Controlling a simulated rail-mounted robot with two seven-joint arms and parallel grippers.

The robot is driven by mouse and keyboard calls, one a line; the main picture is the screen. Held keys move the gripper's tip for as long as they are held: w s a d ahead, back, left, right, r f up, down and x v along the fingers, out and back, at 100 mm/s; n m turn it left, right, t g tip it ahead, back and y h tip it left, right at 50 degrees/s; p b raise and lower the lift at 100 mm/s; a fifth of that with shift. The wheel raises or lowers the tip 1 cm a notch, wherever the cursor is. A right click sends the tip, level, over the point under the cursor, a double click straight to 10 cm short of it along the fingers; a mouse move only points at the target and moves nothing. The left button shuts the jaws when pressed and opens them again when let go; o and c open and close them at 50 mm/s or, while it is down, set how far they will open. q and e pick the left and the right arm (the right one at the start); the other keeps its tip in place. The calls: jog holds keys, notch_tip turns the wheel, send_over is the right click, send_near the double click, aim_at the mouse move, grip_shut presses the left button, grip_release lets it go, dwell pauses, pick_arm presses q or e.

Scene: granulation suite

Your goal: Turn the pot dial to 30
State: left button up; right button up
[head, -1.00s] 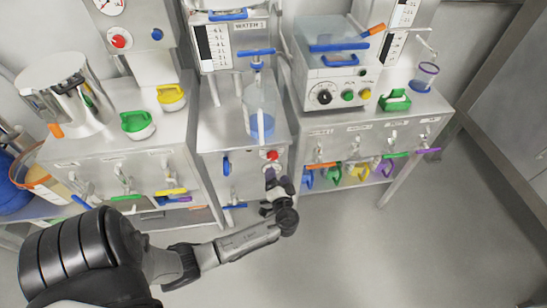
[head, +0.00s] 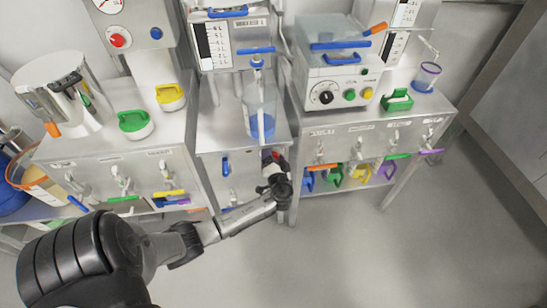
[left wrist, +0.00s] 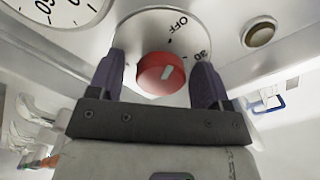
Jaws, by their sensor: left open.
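A red dial (left wrist: 162,73) with a white mark sits on a round pale plate in the left wrist view. The plate reads OFF at the top and 30 to the right. The white mark points up and slightly right. My left gripper (left wrist: 160,75) is open, with one dark finger on each side of the dial; gaps show, and I cannot tell any contact. In the head view my left gripper (head: 272,161) is at the front of the middle bench, and it mostly hides the red dial there. My right gripper is out of view.
A numbered gauge (left wrist: 55,12) and a round metal button (left wrist: 260,33) flank the dial. A blue handle (head: 226,166) is left of my gripper on the bench front. A clear container (head: 260,105) stands above. Floor in front is clear.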

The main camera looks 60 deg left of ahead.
pick_arm(q)
jog(key=shift+c, duration=0.3)
jog(key=c, duration=0.9)
jog(key=shift+o, duration=0.2)
jog(key=shift+r+m+p, duration=0.15)
jog(key=shift+m+p, duration=0.7)
jog(key=shift+m, duration=0.25)
jog(key=m+p, duration=0.2)
jog(key=m, duration=0.1)
jog(key=shift+m, duration=0.3)
jog(key=m+p, duration=0.2)
jog(key=m, duration=0.2)
jog(key=shift+m+p, duration=0.3)
jog(key=shift+f+m+p, duration=0.2)
jog(key=shift+m+p, duration=0.1)
jog(key=shift+m, duration=0.5)
